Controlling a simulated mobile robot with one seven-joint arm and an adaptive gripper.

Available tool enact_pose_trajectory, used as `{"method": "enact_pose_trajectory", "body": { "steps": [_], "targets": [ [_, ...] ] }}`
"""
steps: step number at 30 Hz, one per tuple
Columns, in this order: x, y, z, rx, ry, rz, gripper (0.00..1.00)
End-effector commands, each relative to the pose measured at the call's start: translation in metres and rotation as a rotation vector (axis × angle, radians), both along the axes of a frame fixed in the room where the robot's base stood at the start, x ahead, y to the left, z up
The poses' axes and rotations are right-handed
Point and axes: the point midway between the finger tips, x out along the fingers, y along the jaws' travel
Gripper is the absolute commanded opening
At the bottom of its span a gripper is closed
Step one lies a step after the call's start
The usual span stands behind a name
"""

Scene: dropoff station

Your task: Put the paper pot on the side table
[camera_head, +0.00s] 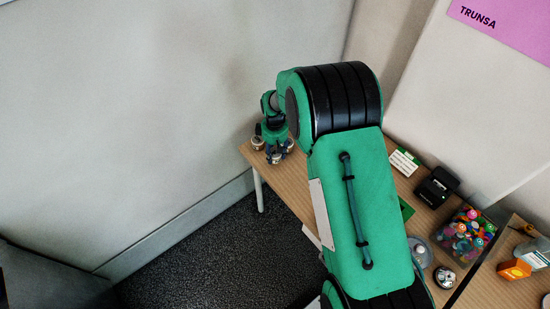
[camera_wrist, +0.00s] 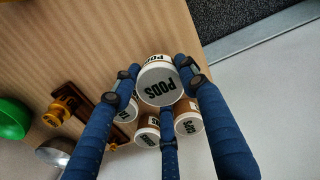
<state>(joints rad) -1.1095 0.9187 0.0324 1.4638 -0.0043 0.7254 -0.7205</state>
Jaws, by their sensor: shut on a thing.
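A round paper pot (camera_wrist: 158,84) with a white lid marked PODS is between the blue fingers of my gripper (camera_wrist: 160,75) in the wrist view. The fingers are shut on it. Several similar lidded pots (camera_wrist: 188,124) stand close beside and behind it, partly hidden by the fingers. In the head view my gripper (camera_head: 277,155) is at the far left end of a wooden table (camera_head: 290,190), and the held pot is hard to make out there. I cannot tell whether it touches the tabletop. A second wooden surface (camera_head: 490,290) lies at the lower right; I cannot tell which is the side table.
A clear box of colourful items (camera_head: 465,236), a black device (camera_head: 436,187) and a small sign (camera_head: 404,161) are on the long table. A wall (camera_head: 150,100) stands close behind the table's end.

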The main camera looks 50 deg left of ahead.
Motion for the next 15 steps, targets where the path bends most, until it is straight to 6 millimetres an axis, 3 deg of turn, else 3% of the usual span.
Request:
{"method": "enact_pose_trajectory", "body": {
  "steps": [6, 15],
  "targets": [
    [0.0, -0.001, -0.025, -0.001, 0.001, 0.0, 0.14],
    [0.0, 0.0, -0.03, 0.0, 0.0, 0.0, 0.14]
  ]
}}
